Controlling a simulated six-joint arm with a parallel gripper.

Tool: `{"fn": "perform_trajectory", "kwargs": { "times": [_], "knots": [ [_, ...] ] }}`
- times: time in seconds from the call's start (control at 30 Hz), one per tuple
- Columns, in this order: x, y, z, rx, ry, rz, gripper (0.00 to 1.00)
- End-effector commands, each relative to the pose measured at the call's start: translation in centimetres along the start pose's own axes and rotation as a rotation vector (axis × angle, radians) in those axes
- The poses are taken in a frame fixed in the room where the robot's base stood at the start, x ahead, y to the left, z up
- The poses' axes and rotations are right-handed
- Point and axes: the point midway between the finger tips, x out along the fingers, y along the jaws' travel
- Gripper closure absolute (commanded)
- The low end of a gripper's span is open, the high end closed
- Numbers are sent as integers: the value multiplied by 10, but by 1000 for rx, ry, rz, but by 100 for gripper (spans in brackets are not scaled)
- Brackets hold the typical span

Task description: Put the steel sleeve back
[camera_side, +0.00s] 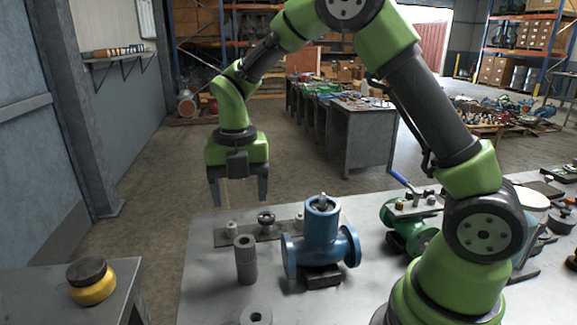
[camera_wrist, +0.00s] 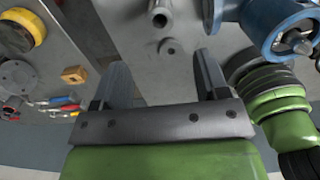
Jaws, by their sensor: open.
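A grey hollow cylinder, which looks like the steel sleeve (camera_side: 245,262), stands upright on the metal table in the side view. In the wrist view the open end of a grey tube (camera_wrist: 160,14) shows at the top edge, seemingly the same sleeve. My gripper (camera_side: 238,198) is open and empty, fingers pointing down, above and a little left of the sleeve and apart from it. In the wrist view the space between the fingers (camera_wrist: 162,78) is empty. A flat dark bar with upright posts (camera_side: 278,234) lies behind the sleeve.
A blue valve body (camera_side: 322,238) stands just right of the sleeve. A grey ring (camera_side: 257,314) lies at the front. A green pump (camera_side: 408,230) with a blue handle is further right. A yellow and black round item (camera_side: 91,284) sits on a separate left table.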

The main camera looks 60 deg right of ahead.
Motion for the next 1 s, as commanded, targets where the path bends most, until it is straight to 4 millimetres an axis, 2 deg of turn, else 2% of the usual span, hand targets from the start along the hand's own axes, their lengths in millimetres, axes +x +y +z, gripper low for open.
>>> {"fn": "perform_trajectory", "kwargs": {
  "times": [0.07,0.17,0.3,0.5,0.7,0.8,0.9,1.0],
  "knots": [
    [-9,-2,-2,65,-9,18,32],
    [-32,-9,-11,271,-24,68,32],
    [-75,-29,-34,739,-21,192,32],
    [-118,-67,-77,1468,103,390,32],
    [-132,-103,-118,2115,364,541,32],
    [-132,-115,-133,2341,500,574,32],
    [-130,-122,-141,2486,603,586,32],
    [-129,-125,-145,2557,656,588,32]
  ]
}}
